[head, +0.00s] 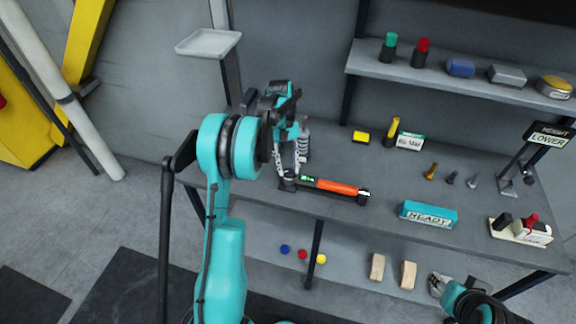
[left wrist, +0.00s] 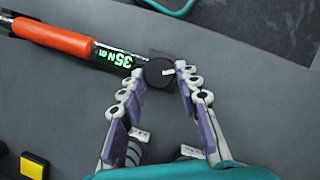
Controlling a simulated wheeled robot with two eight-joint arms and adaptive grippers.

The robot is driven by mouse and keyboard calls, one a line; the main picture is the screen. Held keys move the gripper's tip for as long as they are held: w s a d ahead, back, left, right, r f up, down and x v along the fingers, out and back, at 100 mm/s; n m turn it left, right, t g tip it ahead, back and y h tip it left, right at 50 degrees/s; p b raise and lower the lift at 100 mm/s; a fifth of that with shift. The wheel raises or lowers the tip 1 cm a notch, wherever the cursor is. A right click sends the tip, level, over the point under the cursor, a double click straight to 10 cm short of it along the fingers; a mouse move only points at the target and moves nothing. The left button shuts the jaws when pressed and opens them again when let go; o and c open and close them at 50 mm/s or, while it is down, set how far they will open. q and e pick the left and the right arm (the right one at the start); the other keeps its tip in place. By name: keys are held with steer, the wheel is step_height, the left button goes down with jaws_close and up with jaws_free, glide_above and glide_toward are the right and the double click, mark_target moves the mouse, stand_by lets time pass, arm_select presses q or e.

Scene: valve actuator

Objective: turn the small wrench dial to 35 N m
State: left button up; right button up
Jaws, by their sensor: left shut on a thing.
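The small wrench lies on the grey table, with an orange handle (head: 337,187) that also shows in the left wrist view (left wrist: 52,37). Its green display (left wrist: 112,56) reads 35 N m, upside down in the left wrist view. The dark round dial (left wrist: 158,74) with a white mark is at the wrench's end beside the display. My left gripper (head: 288,174) is over that end, its fingertips (left wrist: 160,69) shut on the dial from both sides. My right gripper (head: 438,284) is low at the bottom right, partly cut off by my arm; its jaws are unclear.
A teal READY box (head: 428,214), a yellow block (head: 361,137) and several bolts (head: 452,177) stand on the table. A sign reading HEIGHT LOWER (head: 549,134) and a red-topped device (head: 522,229) are at the right. A shelf (head: 440,80) runs above the back.

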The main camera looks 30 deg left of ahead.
arm_select(q)
steer(key=o, duration=1.2)
steer(key=shift+c, duration=0.2)
steer(key=shift+r, duration=0.1)
steer(key=v, duration=1.1)
steer(key=shift+a+r, duration=0.15)
steer(key=shift+r, duration=0.2)
